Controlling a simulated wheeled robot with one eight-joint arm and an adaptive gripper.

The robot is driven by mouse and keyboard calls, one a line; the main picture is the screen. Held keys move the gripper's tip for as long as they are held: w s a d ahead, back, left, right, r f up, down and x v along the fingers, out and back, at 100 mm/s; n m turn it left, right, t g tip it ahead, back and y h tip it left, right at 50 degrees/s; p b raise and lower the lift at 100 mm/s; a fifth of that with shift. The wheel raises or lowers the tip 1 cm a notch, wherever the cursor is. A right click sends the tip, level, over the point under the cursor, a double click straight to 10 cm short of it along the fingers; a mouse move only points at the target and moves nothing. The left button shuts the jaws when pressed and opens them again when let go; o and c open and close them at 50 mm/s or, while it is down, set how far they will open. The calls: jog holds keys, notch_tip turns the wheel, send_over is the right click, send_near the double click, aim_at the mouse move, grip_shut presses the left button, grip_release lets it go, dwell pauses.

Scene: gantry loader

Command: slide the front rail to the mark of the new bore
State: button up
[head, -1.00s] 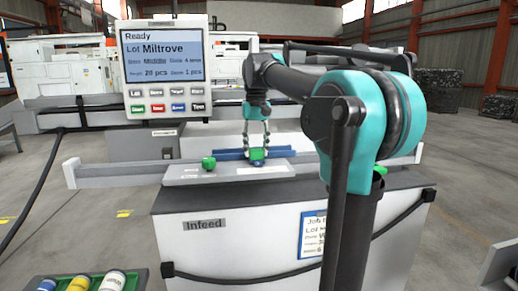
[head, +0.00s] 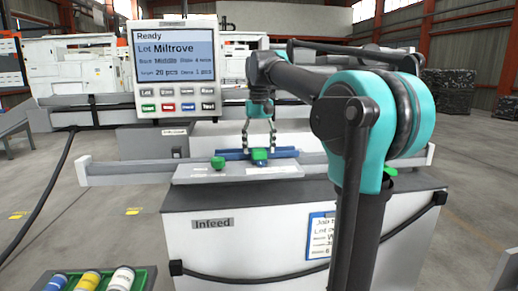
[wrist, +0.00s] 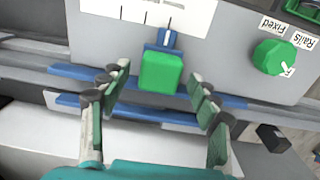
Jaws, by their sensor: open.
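The front rail is a blue bar (wrist: 85,75) on the grey infeed bed. A green block (wrist: 161,72) with a blue pointer (wrist: 165,39) is on it. The pointer reaches toward a white scale plate (wrist: 190,15) with dark tick marks; which tick is the new bore's cannot be read. My gripper (wrist: 159,77) is open, with its fingers on either side of the green block and gaps visible. In the head view, my gripper (head: 259,146) is down at the green block (head: 260,158). A second blue bar (wrist: 135,113) runs behind the front rail.
A green knob (wrist: 274,57) beside labels reading Fixed and Rails stands near the scale; it also shows in the head view (head: 218,162). The display (head: 175,58) reads Ready, Lot Miltrove, Bore Middle. A green tray (head: 95,280) with rolls is at lower left.

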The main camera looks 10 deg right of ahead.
aim_at(259, 150)
notch_tip(259, 150, up, 11)
jog(key=shift+r, duration=0.2)
dwell(0.5)
